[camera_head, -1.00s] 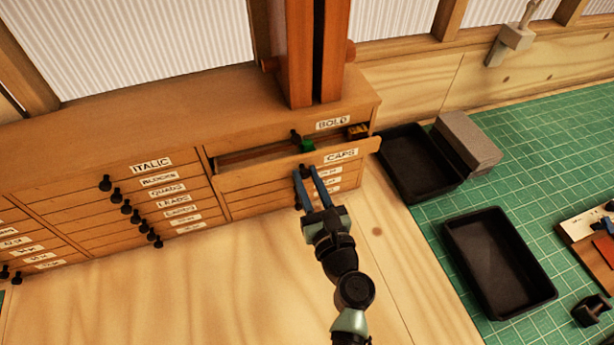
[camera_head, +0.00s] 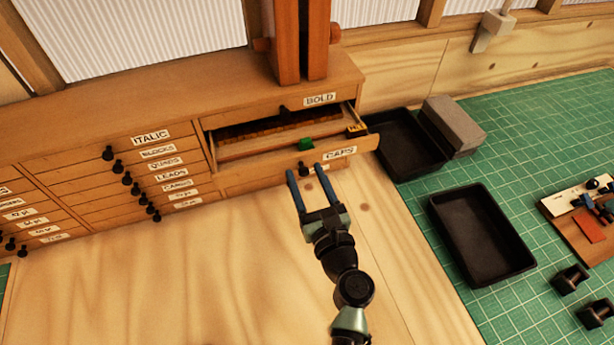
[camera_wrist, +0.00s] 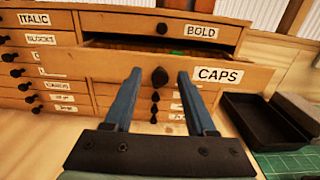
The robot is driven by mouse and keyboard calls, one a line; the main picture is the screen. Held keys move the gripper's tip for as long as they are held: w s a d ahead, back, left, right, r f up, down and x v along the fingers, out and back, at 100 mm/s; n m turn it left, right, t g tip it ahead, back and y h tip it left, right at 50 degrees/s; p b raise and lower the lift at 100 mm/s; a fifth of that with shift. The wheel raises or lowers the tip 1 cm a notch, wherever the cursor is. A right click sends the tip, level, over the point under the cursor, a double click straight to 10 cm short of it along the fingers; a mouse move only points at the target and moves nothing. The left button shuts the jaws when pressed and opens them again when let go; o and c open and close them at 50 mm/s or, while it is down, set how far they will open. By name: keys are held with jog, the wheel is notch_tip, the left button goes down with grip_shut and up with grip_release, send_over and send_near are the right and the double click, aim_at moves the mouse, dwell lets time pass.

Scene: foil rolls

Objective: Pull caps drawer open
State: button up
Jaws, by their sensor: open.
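The caps drawer (camera_head: 348,150) is a wooden drawer with a CAPS label, pulled well out of the cabinet below the BOLD drawer. Its inside shows rows of small type, a green block (camera_head: 306,144) and a small yellow-marked piece at the right end. Its dark knob (camera_wrist: 160,76) sits at the middle of the front and also shows in the head view (camera_head: 304,169). My gripper (camera_head: 306,172) is open, with blue fingers on both sides of the knob. In the wrist view the fingertips (camera_wrist: 160,74) stand left and right of the knob, apparently not touching it.
The wooden cabinet (camera_head: 60,135) holds several other closed, labelled drawers with dark knobs. A black tray (camera_head: 407,160) and a grey block (camera_head: 453,125) lie right of the drawer, another black tray (camera_head: 482,235) nearer. The bare wooden bench before the cabinet is clear.

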jog(key=shift+s+f, duration=0.1)
jog(key=shift+s, duration=0.15)
jog(key=b+v, duration=0.3)
jog(key=v, duration=0.9)
jog(key=shift+s, duration=0.25)
jog(key=shift+w+d+r, duration=0.1)
jog(key=shift+r, duration=0.15)
